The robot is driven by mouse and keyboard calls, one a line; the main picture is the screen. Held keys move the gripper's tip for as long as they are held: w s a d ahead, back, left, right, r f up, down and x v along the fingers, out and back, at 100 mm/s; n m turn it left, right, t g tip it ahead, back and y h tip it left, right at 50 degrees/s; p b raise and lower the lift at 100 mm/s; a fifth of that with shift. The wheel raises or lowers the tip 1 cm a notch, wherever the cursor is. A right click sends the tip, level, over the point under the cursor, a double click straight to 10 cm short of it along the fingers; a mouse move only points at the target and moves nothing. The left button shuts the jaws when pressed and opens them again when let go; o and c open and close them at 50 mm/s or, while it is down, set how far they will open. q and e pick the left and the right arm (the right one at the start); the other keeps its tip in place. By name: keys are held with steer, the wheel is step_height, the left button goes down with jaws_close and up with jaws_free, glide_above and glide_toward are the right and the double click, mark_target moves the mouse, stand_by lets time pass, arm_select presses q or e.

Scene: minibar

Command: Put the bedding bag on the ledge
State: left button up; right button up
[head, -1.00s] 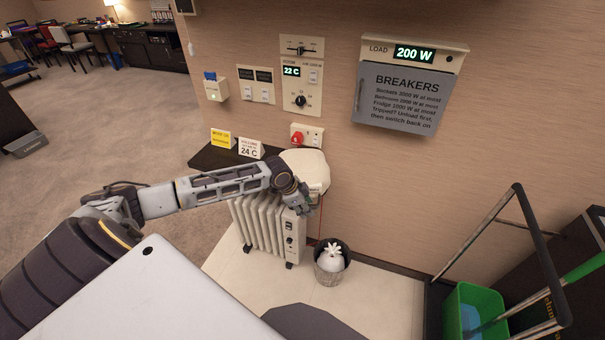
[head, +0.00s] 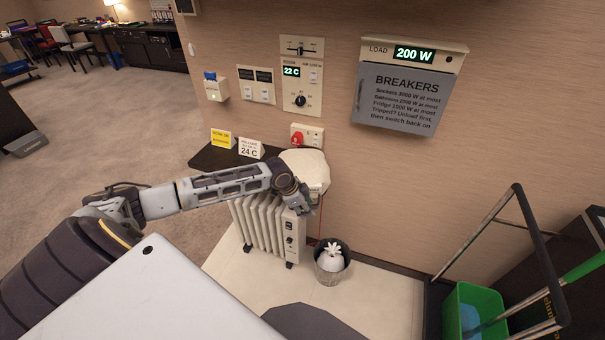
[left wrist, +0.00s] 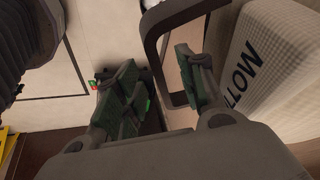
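The cream bedding bag (head: 308,166) sits at the top of the white heater, at the right end of the dark ledge (head: 207,158); I cannot tell what bears its weight. In the left wrist view its side with dark lettering (left wrist: 262,75) fills the right, and a dark handle loop (left wrist: 152,50) stands beside it. My left gripper (head: 300,203) is at the bag's front side. Its fingers (left wrist: 158,92) are apart, with part of the loop between them and not visibly clamped. My right gripper is out of view.
The white oil heater (head: 262,225) stands below the ledge. A red plug (head: 297,138) is in the wall socket above the bag. A waste bin (head: 331,268) with a white bag is right of the heater. A cleaning cart (head: 475,310) stands at right.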

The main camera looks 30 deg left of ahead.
arm_select(q)
steer(key=shift+f, duration=0.15)
stand_by(0.5)
steer(key=c, duration=0.9)
jaws_close()
